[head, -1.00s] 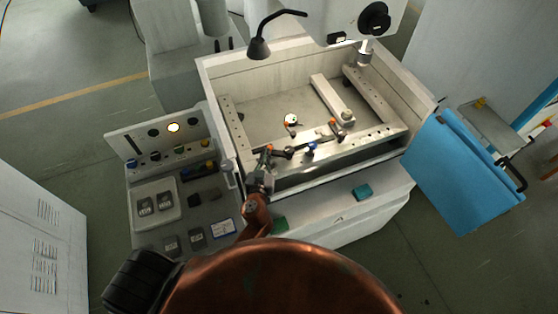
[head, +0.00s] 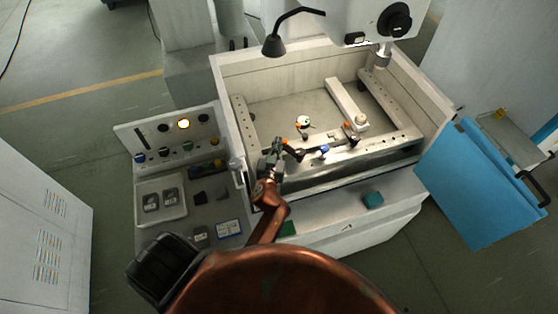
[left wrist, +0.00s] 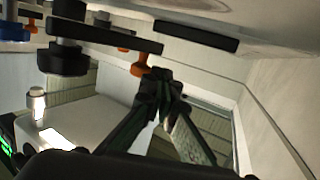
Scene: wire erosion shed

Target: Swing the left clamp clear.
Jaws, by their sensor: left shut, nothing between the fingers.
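The left clamp (head: 297,154) is a dark arm with a dark knob and an orange tip, on the pale front rail of the machine's tank. Its orange tip points to the upper left. My left gripper (head: 279,147) is shut and empty, with its fingertips beside or touching that tip; I cannot tell which. In the left wrist view the shut fingertips (left wrist: 161,78) are just below the orange tip (left wrist: 147,57), and the black knob (left wrist: 65,59) is to the left. My right gripper is not in view.
A second orange-tipped clamp (head: 351,135) and a blue knob (head: 323,151) are to the right on the rail. A small white round thing (head: 303,122) is behind. A control panel (head: 183,140) stands left of the tank.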

